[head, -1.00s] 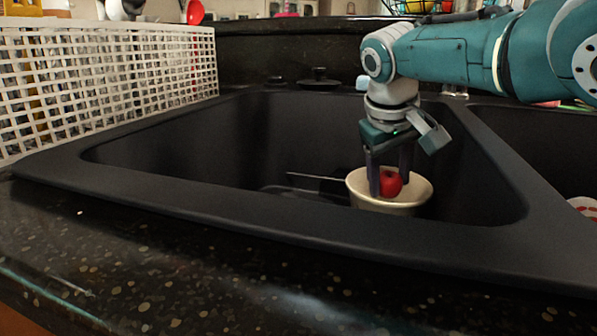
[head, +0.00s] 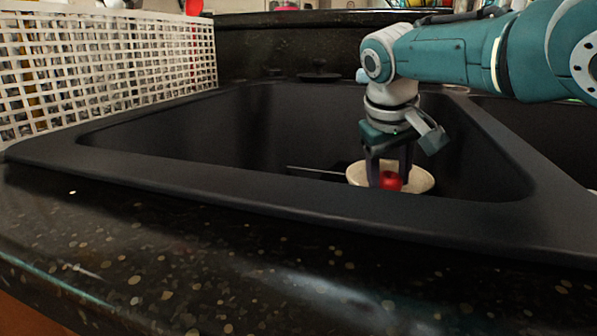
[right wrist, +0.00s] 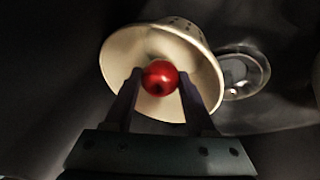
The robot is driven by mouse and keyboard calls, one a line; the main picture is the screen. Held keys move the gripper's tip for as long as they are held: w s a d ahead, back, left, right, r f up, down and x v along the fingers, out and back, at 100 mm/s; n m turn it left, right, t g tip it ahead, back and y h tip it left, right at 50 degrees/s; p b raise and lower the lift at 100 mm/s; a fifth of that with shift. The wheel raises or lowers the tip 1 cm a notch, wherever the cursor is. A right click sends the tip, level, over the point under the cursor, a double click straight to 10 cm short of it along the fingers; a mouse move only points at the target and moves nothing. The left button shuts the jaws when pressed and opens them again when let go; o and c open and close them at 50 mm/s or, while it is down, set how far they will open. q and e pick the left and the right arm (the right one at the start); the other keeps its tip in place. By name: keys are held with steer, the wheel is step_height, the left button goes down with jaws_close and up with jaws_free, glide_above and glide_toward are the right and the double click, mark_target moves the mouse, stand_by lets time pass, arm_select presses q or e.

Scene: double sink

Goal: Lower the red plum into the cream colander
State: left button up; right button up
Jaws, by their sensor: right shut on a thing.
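The red plum (head: 391,181) is between the fingers of my right gripper (head: 390,183), which is shut on it. The cream colander (head: 421,182) stands in the left basin of the sink, its lower part hidden by the sink's front rim in the head view. In the right wrist view the plum (right wrist: 160,77) shows in front of the colander's open inside (right wrist: 120,60), with a fingertip (right wrist: 160,82) on each side. The plum is within the colander's outline; I cannot tell whether it touches the bottom. My left gripper is not in view.
The black sink rim (head: 300,207) runs between me and the basin. A white lattice basket (head: 110,70) stands on the counter at the left. A thin dark item (head: 315,172) lies left of the colander. A round drain (right wrist: 240,72) shows beside the colander in the wrist view.

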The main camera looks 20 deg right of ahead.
mark_target(387, 183)
steer(key=shift+f+b, duration=1.5)
steer(key=shift+f, duration=0.2)
stand_by(0.6)
steer(key=o, duration=1.4)
steer(key=shift+o, duration=0.2)
steer(key=shift+r, duration=0.1)
